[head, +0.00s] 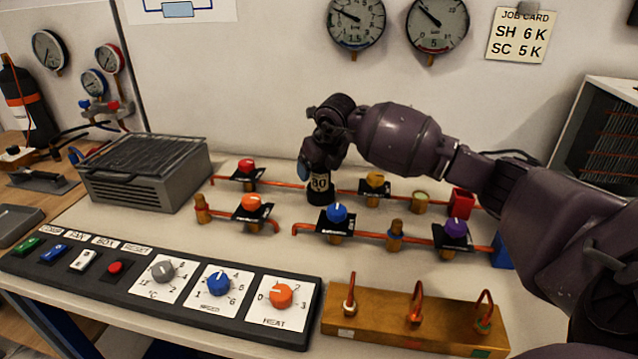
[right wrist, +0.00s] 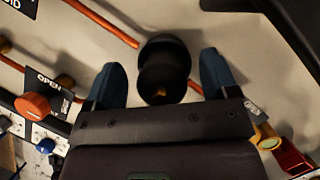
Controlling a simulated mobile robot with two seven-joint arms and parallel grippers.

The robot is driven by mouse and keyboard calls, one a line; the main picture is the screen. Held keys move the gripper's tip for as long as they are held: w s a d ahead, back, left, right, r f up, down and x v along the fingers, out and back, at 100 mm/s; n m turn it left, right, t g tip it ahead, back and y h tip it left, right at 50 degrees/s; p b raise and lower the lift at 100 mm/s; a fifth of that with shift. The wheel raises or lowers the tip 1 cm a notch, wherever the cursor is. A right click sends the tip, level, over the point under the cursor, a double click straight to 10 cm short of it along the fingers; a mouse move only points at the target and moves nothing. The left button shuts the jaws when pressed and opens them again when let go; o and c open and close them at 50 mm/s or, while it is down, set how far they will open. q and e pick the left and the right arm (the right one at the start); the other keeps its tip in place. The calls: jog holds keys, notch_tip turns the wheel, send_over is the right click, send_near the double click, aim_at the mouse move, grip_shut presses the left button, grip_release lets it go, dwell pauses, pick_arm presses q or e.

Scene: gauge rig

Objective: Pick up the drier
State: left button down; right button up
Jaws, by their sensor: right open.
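The drier (head: 319,187) is a dark upright cylinder with a pale label reading 80. It stands in the back pipe row, between the copper pipe with the red valve and the one with the yellow valve. My right gripper (head: 316,160) is over it from above and hides its upper part. In the right wrist view the black drier (right wrist: 163,68) is between the two blue fingers of the right gripper (right wrist: 162,80), with gaps showing on both sides. The right gripper is open. My left gripper is not in view.
A red-knob valve (head: 247,168) and a yellow-knob valve (head: 375,182) flank the drier. A blue-knob valve (head: 337,213) is close in front. A control panel (head: 140,283) and a brass block (head: 415,322) line the front edge. A grey grilled box (head: 145,172) stands left.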

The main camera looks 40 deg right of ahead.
jog(key=shift+r, duration=0.2)
jog(key=c, duration=1.1)
jog(key=shift+c, duration=0.2)
